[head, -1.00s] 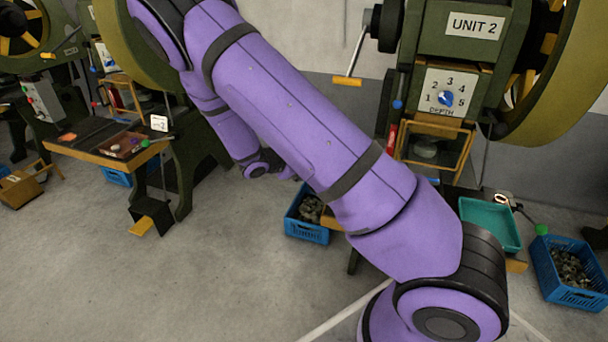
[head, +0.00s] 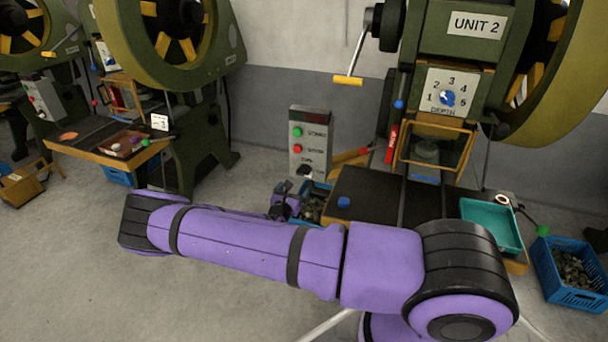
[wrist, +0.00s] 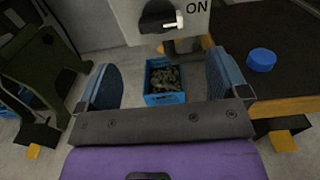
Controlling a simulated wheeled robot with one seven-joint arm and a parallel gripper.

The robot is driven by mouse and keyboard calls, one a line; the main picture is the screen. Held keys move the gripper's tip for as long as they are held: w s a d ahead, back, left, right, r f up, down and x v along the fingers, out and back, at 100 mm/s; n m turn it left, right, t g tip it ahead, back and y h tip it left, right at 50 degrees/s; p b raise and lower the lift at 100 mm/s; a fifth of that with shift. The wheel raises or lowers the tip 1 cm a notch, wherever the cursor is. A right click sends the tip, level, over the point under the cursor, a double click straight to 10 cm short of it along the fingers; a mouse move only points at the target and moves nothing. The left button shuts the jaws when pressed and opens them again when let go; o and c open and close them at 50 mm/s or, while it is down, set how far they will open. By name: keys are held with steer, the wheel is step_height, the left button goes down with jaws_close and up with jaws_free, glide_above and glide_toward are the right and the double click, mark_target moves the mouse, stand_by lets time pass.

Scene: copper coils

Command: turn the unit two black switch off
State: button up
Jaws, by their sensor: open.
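The unit two control panel (head: 311,143) is a grey upright box with a green button (head: 297,132), a red button (head: 298,149) and a black switch (head: 304,170) low on it. In the wrist view the black switch (wrist: 158,15) shows large at the top, with its white mark pointing right toward the word ON. My gripper (wrist: 162,65) is open and empty, its two blue fingers apart below the switch in the picture and not touching it. In the head view my gripper (head: 284,203) is small and dark, just below and left of the switch.
The UNIT 2 press (head: 455,60) stands behind, with a dark work table (head: 375,190) and teal tray (head: 490,222). A blue crate of metal pieces (wrist: 165,98) lies below my fingers. A blue cap (wrist: 261,60) sits on the table at right. Another press stands at left.

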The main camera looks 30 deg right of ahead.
mark_target(303, 175)
steer(key=x, duration=1)
steer(key=shift+w+d, duration=0.3)
steer(key=c, duration=0.9)
